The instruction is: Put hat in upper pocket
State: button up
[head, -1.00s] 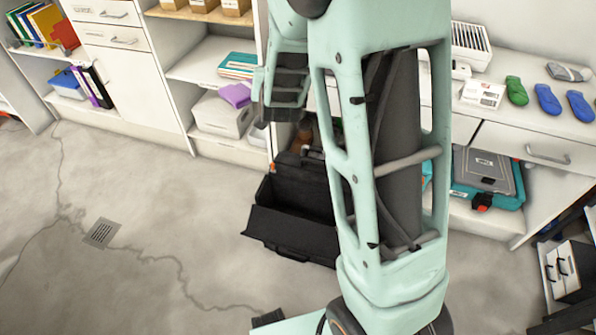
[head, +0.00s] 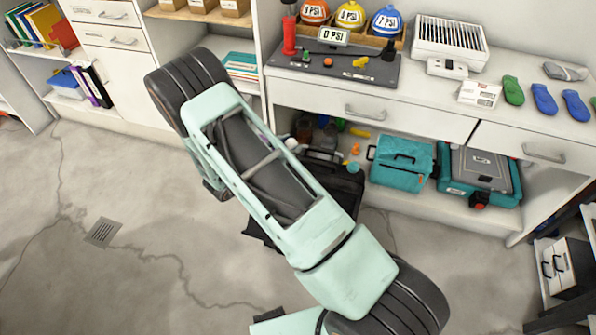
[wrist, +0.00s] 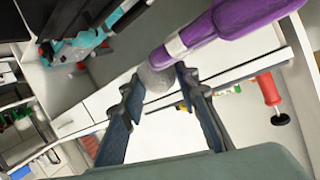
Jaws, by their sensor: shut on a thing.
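In the wrist view my gripper (wrist: 159,79) has its two dark fingers on either side of a rounded grey end. That end joins a long purple thing (wrist: 238,20) with a pale band, which seems to be the hat. It reaches up and right, out of the picture. In the head view my arm hides the gripper and the hat. I cannot make out an upper pocket in either view.
An open black bag (head: 345,187) stands on the floor, partly behind my arm. A white counter (head: 430,100) holds colored domes (head: 349,16) and a white slotted box (head: 449,44). Teal cases (head: 401,163) sit on the shelf below.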

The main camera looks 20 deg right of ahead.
jog(key=s+d+f+m+g+h, duration=0.1)
jog(key=s+f+m+g+h, duration=0.1)
jog(key=s+f, duration=0.4)
notch_tip(320, 180, down, 10)
jog(key=s+b, duration=0.1)
jog(key=b, duration=0.6)
jog(key=shift+r, duration=0.15)
jog(key=o, duration=1.2)
jog(key=shift+o, duration=0.2)
jog(key=shift+r, duration=0.1)
notch_tip(320, 180, up, 14)
jog(key=p, duration=0.9)
